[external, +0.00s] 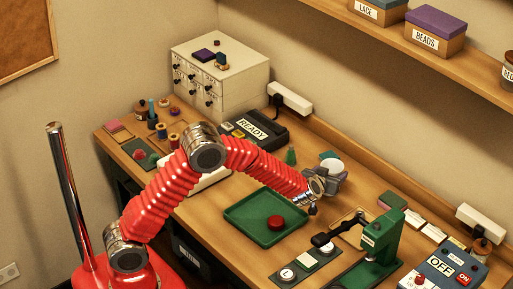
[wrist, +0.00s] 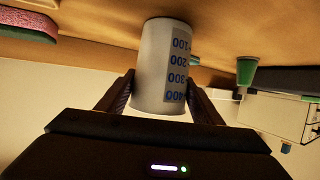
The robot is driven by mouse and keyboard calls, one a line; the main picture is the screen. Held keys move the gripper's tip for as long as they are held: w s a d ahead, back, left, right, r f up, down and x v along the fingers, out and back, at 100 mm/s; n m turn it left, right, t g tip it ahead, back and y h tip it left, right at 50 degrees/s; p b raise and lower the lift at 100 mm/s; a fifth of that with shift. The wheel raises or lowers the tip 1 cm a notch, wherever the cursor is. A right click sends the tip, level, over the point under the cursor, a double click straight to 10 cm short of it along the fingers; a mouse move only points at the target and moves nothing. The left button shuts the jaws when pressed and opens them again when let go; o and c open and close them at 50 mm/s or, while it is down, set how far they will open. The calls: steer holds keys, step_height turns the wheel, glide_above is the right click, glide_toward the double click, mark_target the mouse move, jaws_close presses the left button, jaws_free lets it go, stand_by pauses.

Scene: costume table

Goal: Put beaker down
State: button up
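The beaker (wrist: 160,65) is a white cylinder with blue volume numbers. In the wrist view, which shows the scene upside down, it stands between the two dark fingers of my gripper (wrist: 162,84), which press against its sides. Its base is at or close to the wooden table; I cannot tell whether it touches. In the external view, my gripper (external: 327,179) is over the back of the table, beyond the green tray (external: 240,213). The beaker's white top (external: 330,156) shows there, with the rest largely hidden by the gripper.
A green cone-like cup (external: 290,156) stands left of the beaker. The green tray holds a red round piece (external: 275,222). A green press (external: 380,238) stands at the right, and a READY device (external: 253,127) at the back left. A shelf (external: 440,58) hangs above.

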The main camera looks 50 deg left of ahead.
steer(key=o, duration=0.5)
steer(key=shift+c, duration=0.2)
steer(key=shift+r, duration=0.15)
steer(key=v, duration=1.2)
